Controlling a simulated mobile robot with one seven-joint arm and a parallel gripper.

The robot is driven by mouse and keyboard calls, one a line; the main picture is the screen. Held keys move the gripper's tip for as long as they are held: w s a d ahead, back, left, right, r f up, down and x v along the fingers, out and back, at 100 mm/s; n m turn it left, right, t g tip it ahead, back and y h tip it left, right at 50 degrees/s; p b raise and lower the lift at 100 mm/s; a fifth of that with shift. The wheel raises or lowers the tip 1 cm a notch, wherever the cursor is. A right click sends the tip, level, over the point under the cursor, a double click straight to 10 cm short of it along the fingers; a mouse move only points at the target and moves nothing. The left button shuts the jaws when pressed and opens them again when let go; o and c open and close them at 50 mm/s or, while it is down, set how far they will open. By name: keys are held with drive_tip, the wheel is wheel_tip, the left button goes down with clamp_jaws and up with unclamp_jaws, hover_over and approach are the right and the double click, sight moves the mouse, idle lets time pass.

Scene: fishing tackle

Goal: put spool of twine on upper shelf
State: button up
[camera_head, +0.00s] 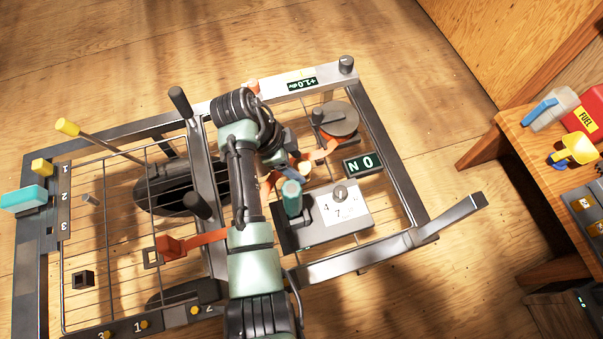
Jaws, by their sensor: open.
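My arm reaches up the middle of the head view over a grey metal frame with wire racks. My gripper (287,167) is open at the arm's far end, partly hidden by my own wrist. No other spool of twine can be made out. No upper shelf is clearly recognisable from this steep angle; a wire rack (122,215) fills the frame's left half.
A grey round disc (340,119) and a box with a teal cylinder (292,195) stand close to my gripper. Upright dark-capped posts (180,101) rise from the frame. A wooden bench (518,150) with a red fuel can (588,118) is at right. Wooden floor behind is clear.

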sight(297, 167)
drive_tip(key=shift+a+b+x, duration=0.2)
drive_tip(key=shift+b+x, duration=0.95)
drive_tip(key=shift+b, duration=0.1)
drive_tip(key=shift+a+b+x, duration=0.15)
drive_tip(key=shift+b+x, duration=1.05)
drive_tip(key=shift+w+d+f, duration=0.15)
drive_tip(key=shift+f, duration=0.25)
drive_tip(key=shift+r, duration=0.1)
clamp_jaws()
